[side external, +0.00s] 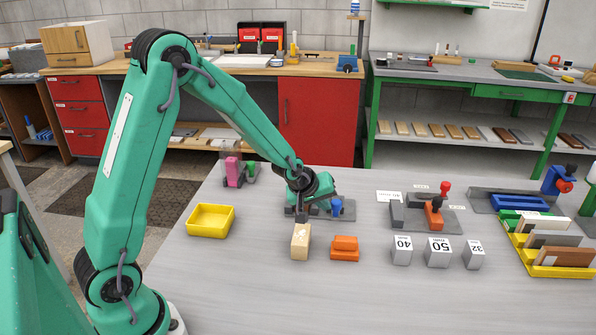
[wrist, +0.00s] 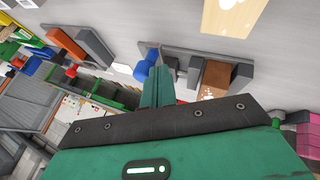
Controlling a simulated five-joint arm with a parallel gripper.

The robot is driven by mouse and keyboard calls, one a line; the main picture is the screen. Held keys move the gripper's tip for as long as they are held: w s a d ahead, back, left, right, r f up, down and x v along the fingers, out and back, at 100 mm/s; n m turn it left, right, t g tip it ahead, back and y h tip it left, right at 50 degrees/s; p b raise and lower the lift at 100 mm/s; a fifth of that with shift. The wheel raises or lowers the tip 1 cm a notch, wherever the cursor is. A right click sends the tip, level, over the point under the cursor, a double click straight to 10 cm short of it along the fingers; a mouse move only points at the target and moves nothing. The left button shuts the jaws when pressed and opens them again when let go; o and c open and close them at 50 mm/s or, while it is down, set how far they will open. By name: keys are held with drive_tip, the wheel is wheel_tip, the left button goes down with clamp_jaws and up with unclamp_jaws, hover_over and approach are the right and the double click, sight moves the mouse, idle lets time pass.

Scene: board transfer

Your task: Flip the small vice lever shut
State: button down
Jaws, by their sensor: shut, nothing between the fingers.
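A low grey fixture (side external: 348,212) with an upright blue lever (side external: 336,207) stands just right of my gripper (side external: 301,214); I take it for the small vice, but its label cannot be read. My gripper is shut and empty, pointing down behind the wooden block. In the wrist view the fingers of my gripper (wrist: 158,82) reach in beside the blue lever (wrist: 145,66), close to it; whether they touch cannot be told. A brown block (wrist: 215,78) lies in the fixture next to a grey jaw (wrist: 243,75). My wrist hides part of the fixture.
A wooden block (side external: 300,242) and orange blocks (side external: 344,248) stand in front. A yellow tray (side external: 210,221) is at left, a pink block (side external: 233,172) behind it. A red-levered vice (side external: 434,212), numbered grey blocks (side external: 438,253) and a yellow rack (side external: 548,268) are right. The front table is clear.

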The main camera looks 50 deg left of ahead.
sight(340, 206)
drive_tip(key=shift+d, duration=0.15)
drive_tip(key=shift+h, duration=0.3)
drive_tip(key=shift+w+d, duration=1.3)
drive_tip(key=shift+d, duration=0.25)
drive_tip(key=shift+w+d, duration=0.45)
drive_tip(key=shift+w, duration=0.35)
drive_tip(key=shift+w+d, duration=0.4)
drive_tip(key=shift+w, duration=0.35)
drive_tip(key=shift+s, duration=0.1)
drive_tip(key=shift+s+d, duration=0.15)
drive_tip(key=shift+s, duration=0.55)
drive_tip(key=s, duration=0.2)
drive_tip(key=shift+s+d, duration=0.3)
drive_tip(key=s+d+r+h, duration=0.1)
drive_tip(key=s+d+r, duration=0.2)
drive_tip(key=r, duration=0.5)
drive_tip(key=shift+s+d, duration=0.4)
drive_tip(key=shift+d, duration=0.3)
